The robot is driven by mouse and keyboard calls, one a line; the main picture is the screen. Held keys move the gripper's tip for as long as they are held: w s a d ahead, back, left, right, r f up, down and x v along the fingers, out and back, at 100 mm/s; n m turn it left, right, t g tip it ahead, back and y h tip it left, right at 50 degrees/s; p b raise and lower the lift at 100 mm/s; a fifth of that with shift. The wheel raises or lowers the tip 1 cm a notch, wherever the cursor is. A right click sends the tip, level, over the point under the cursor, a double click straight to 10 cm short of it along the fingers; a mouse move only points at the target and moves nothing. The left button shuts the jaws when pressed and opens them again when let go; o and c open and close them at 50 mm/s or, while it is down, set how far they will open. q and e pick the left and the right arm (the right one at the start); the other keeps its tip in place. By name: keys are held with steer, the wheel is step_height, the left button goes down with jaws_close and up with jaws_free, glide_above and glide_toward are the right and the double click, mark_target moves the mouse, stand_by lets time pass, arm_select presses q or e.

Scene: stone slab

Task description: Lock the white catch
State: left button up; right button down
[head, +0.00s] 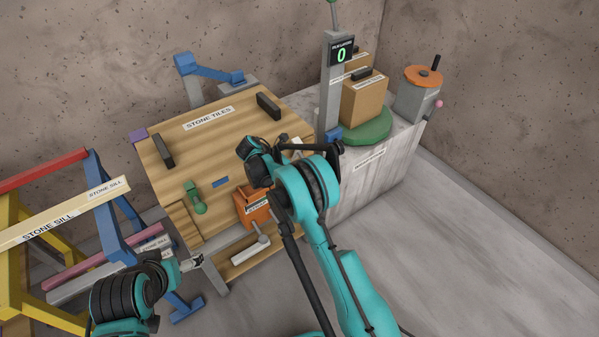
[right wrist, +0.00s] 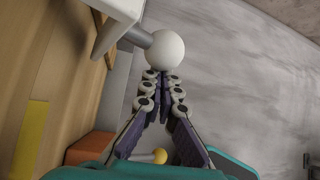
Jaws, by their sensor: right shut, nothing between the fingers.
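The white catch (right wrist: 120,8) is at the top left of the right wrist view, on the edge of a wooden panel. A grey stem joins it to a round white knob (right wrist: 165,49). My right gripper (right wrist: 164,82) is shut and empty, with its fingertips just below the knob. I cannot tell if they touch it. In the head view, a pale piece that looks like the catch (head: 297,143) shows at the right edge of the wooden board, partly hidden by my right arm. My left gripper (head: 192,263) is low at the left, away from the board; its fingers are too small to read.
The wooden board (head: 222,150) carries black handles and a green clamp (head: 195,197). An orange block (head: 250,208) and a lever (head: 258,245) sit at its front. A grey post (head: 331,90) stands beside the right edge. Stone sill racks (head: 75,215) crowd the left. Floor is clear at right.

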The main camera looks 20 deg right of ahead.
arm_select(q)
steer(key=shift+r+p, duration=0.4)
steer(key=shift+r, duration=0.15)
arm_select(e)
steer(key=shift+w+a+r, duration=0.15)
steer(key=shift+w+r, duration=0.2)
steer(key=shift+r, duration=0.35)
steer(key=shift+w+a+r, duration=0.1)
steer(key=shift+w+r, duration=0.25)
steer(key=shift+r, duration=0.3)
steer(key=shift+w+r, duration=0.1)
